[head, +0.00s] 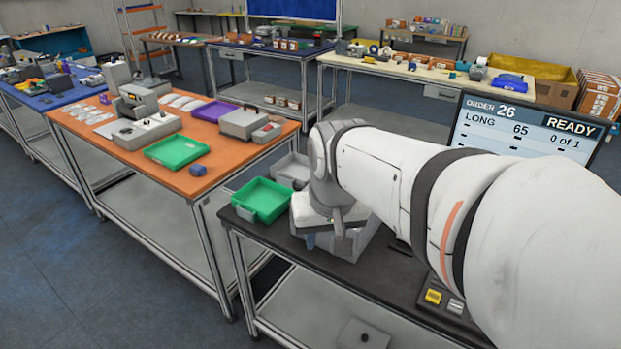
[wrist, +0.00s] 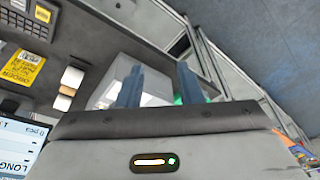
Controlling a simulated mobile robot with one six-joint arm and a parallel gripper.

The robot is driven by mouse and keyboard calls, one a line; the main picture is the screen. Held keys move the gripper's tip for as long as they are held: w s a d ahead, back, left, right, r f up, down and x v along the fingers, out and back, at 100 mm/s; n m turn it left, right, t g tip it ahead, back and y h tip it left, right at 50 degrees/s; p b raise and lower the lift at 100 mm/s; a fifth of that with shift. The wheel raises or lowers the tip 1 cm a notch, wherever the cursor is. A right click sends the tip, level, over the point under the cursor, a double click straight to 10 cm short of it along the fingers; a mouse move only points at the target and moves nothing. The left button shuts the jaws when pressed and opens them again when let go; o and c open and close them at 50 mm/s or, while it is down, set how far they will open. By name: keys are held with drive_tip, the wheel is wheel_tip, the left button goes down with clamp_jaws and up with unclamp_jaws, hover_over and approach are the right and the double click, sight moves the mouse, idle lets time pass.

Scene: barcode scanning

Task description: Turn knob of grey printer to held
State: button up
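My gripper (head: 325,232) is low over the dark table, at a pale grey and white boxy device (head: 352,246) that my wrist partly covers. In the wrist view the two blue-grey fingers of my gripper (wrist: 160,82) stand apart, with nothing seen held between them. A pale boxy shape (wrist: 112,80) lies behind the fingers there. I cannot tell whether this device is the grey printer, or whether the fingers touch it.
A green tray (head: 262,200) and a grey bin (head: 292,168) stand left of my gripper. A screen (head: 528,130) reads READY, order 26. A small panel with a yellow label (head: 433,297) is at the front right. An orange table (head: 90,135) holds grey machines.

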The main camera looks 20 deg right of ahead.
drive_tip(key=w+d+f+m+g+b, duration=0.1)
drive_tip(key=w+d+m, duration=0.2)
drive_tip(key=w, duration=0.4)
drive_tip(key=w+d+f+m+g+b, duration=0.1)
drive_tip(key=w+d+f+m+b, duration=0.1)
drive_tip(key=w+d, duration=0.4)
drive_tip(key=w+d+f+m+b, duration=0.1)
drive_tip(key=w+d+f+m, duration=0.1)
drive_tip(key=w+d, duration=0.3)
drive_tip(key=shift+w+d+m+g+b, duration=0.15)
drive_tip(key=shift+w+m, duration=0.25)
drive_tip(key=shift+w, duration=0.6)
drive_tip(key=shift+w+d+m+g+b, duration=0.1)
drive_tip(key=shift+w+m+g+b, duration=0.25)
drive_tip(key=shift+w, duration=0.6)
drive_tip(key=shift+w+f, duration=0.1)
drive_tip(key=shift+f, duration=0.2)
drive_tip(key=shift+f+p, duration=0.4)
drive_tip(key=shift+f, duration=3.2)
